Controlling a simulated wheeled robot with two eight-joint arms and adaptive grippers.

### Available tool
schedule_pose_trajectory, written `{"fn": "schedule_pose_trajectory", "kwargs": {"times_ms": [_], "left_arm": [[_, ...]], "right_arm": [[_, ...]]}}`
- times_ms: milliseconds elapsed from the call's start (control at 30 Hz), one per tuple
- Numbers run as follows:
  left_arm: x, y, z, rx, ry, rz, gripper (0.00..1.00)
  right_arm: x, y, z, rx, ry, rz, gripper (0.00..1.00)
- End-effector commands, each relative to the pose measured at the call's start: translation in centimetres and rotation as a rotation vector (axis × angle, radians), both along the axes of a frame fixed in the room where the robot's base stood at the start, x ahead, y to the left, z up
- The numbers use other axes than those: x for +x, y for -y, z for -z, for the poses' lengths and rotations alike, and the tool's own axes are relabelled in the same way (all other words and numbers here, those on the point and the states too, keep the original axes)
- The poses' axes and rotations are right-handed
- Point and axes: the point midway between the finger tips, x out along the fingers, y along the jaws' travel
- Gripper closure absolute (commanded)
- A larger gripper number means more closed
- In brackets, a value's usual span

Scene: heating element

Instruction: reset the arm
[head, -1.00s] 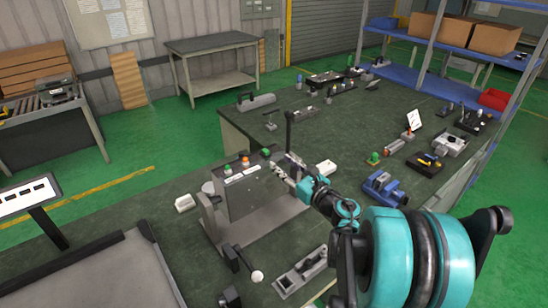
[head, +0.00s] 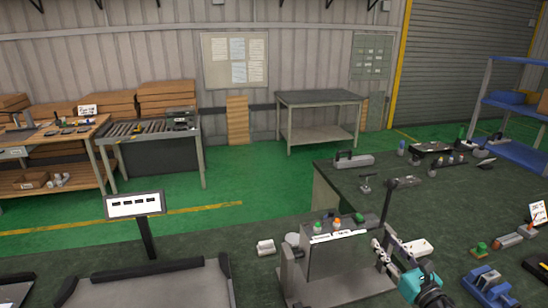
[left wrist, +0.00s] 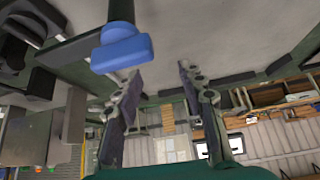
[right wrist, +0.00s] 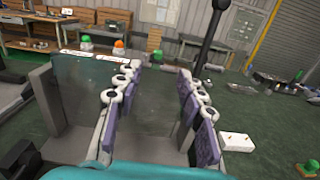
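My right gripper (head: 386,248) shows in the head view at the right side of a grey control box (head: 335,262). In the right wrist view its fingers (right wrist: 160,80) are spread, with nothing held between them. The box (right wrist: 75,100) stands beyond and to their left. A black upright rod (head: 387,202) stands behind the box; it also shows in the right wrist view (right wrist: 212,38). My left gripper is outside the head view. In the left wrist view its fingers (left wrist: 160,80) are apart and empty, with a blue-ended dark part (left wrist: 122,50) near the left finger.
A small sign on a post (head: 134,206) and a grey tray (head: 150,282) are at the front left. A blue device (head: 487,285) and several tools lie on the right bench. A grey table (head: 320,98) stands behind open green floor.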

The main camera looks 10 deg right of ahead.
Motion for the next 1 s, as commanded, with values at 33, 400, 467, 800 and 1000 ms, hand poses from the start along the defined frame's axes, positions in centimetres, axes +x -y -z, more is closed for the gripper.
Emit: {"fn": "schedule_pose_trajectory", "kwargs": {"times_ms": [33,400,467,800,1000], "left_arm": [[0.0,0.0,0.0,0.0,0.0,0.0,0.6],[0.0,0.0,0.0,0.0,0.0,0.0,0.6],[0.0,0.0,0.0,0.0,0.0,0.0,0.6],[0.0,0.0,0.0,0.0,0.0,0.0,0.6],[0.0,0.0,0.0,0.0,0.0,0.0,0.6]], "right_arm": [[0.3,-0.2,-0.8,0.043,0.017,0.013,0.61],[-0.2,-2.3,-6.7,1.454,0.251,0.358,0.61],[-1.2,-3.9,-4.5,1.743,0.235,0.447,0.61],[-11.2,-19.0,8.6,2.72,-0.042,1.194,0.61],[-14.3,-22.5,10.3,-2.803,0.111,-1.411,0.61]]}}
